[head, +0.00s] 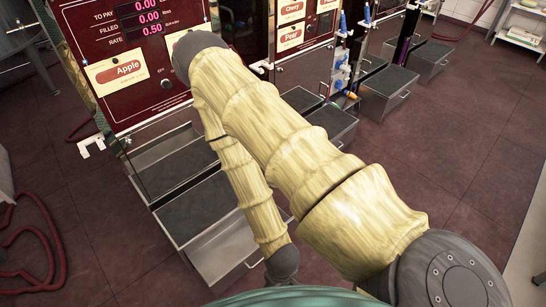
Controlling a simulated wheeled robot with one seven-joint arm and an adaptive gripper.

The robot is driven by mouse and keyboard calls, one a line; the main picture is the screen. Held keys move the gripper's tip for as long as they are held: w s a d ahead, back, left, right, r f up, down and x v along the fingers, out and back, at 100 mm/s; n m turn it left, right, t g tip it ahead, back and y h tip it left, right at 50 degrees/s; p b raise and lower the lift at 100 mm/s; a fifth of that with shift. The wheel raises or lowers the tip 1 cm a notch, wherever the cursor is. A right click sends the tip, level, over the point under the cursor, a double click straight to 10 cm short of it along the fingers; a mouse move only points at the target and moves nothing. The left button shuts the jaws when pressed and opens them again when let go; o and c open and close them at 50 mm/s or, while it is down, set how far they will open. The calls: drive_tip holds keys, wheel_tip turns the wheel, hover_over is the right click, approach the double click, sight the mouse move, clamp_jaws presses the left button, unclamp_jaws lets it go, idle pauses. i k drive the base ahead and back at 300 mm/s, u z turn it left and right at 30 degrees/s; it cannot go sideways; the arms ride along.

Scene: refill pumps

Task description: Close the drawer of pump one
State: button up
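The nearest pump (130,45) has a dark red front with a lit display and an "Apple" label; I take it as pump one, though no number shows. Its metal drawer (222,243) is pulled far out at floor level, with a dark top surface and a handle on its front face. My arm crosses the picture, bending near the pump's front and coming down over the drawer's right side, hiding part of it. My gripper is not visible; the arm's lower end goes out of sight near the bottom edge.
A second pump (303,30) with "Cherry" and "Pear" labels stands behind my arm. Other metal drawers (388,90) jut out along the row to the right. A red hose (45,285) lies on the floor at lower left. Dark tiled floor (470,150) is clear at right.

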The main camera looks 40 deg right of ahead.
sight(221, 257)
drive_tip(key=z, duration=0.65)
drive_tip(key=k, duration=0.9)
drive_tip(key=u, duration=1.4)
drive_tip(key=i, duration=1.05)
drive_tip(key=z, duration=1.85)
